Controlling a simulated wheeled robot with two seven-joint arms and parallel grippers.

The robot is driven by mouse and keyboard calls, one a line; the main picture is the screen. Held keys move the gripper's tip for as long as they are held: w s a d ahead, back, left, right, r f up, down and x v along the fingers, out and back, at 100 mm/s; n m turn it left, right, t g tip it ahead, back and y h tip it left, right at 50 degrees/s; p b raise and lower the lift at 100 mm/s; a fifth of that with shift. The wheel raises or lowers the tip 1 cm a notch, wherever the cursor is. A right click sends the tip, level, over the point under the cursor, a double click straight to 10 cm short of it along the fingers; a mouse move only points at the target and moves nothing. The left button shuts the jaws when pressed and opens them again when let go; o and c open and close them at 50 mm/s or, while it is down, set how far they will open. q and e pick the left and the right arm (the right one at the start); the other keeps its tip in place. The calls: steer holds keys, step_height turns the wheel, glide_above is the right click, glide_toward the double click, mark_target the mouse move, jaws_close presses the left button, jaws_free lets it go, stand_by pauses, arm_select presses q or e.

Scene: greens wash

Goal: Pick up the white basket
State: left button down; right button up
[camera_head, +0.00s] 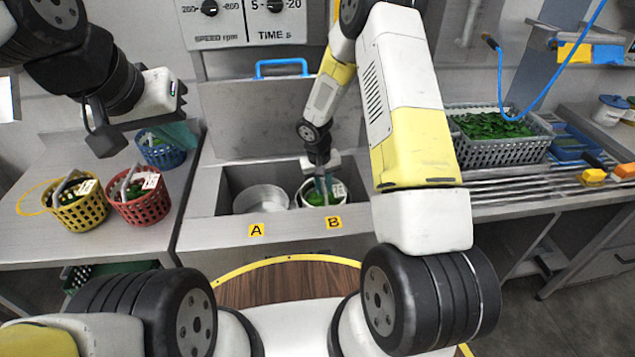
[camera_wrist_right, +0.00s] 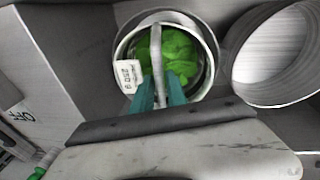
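The white basket (camera_head: 336,197) holds green leaves and sits in the well at position B. It also shows in the right wrist view (camera_wrist_right: 209,58), with a white label and an upright grey handle (camera_wrist_right: 155,50). My right gripper (camera_head: 322,187) reaches down into the well from above. Its teal fingers (camera_wrist_right: 161,90) lie close on both sides of the handle and look shut on it. The basket's lower part is hidden in the well. My left gripper (camera_head: 180,135) is above the left table, near the blue basket. Its finger gap is not clear.
The round opening at position A (camera_head: 261,198) looks empty. Yellow (camera_head: 80,212), red (camera_head: 146,207) and blue (camera_head: 162,153) baskets stand on the left table. A grey crate of greens (camera_head: 500,150) stands at right. A raised lid (camera_head: 280,120) is behind the well.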

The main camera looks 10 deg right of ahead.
jaws_close()
steer(key=shift+r, duration=0.1)
stand_by(1.2)
